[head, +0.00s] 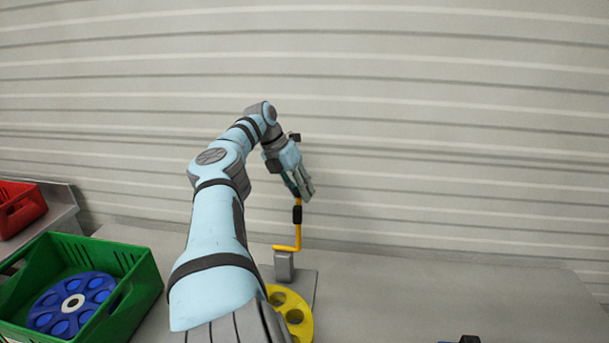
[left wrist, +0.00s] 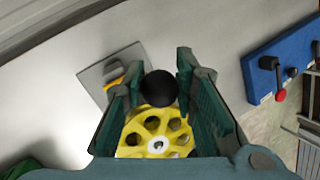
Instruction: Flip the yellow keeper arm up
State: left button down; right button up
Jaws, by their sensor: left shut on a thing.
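The yellow keeper arm (head: 298,236) stands upright, its bent lower end at a grey block (head: 284,266) on a grey base plate (head: 308,280). A black sleeve sits on its upright part. My left gripper (head: 304,192) is shut on the upper end of the keeper arm. In the left wrist view a round black knob (left wrist: 158,88) lies between the fingers of my left gripper (left wrist: 158,78), which hide part of the arm. A yellow wheel with holes (head: 294,318) is low beside the plate, partly behind my arm; it also shows in the left wrist view (left wrist: 158,146). My right gripper is out of view.
A green crate (head: 140,283) holding a blue wheel (head: 75,303) stands at the left, with a red crate (head: 22,207) beyond it. A blue board with a red-knobbed lever (left wrist: 280,95) shows in the left wrist view. The table (head: 440,290) right of the plate is mostly clear.

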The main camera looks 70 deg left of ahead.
pick_arm(q)
jog(key=c, duration=1.6)
grip_release()
jog(key=shift+s, duration=0.15)
jog(key=o, duration=0.3)
jog(key=shift+s+a, duration=0.15)
jog(key=shift+s, duration=0.1)
jog(key=shift+s+a, duration=0.15)
jog(key=shift+r, duration=0.15)
jog(key=v, duration=0.7)
jog(key=shift+s, duration=0.1)
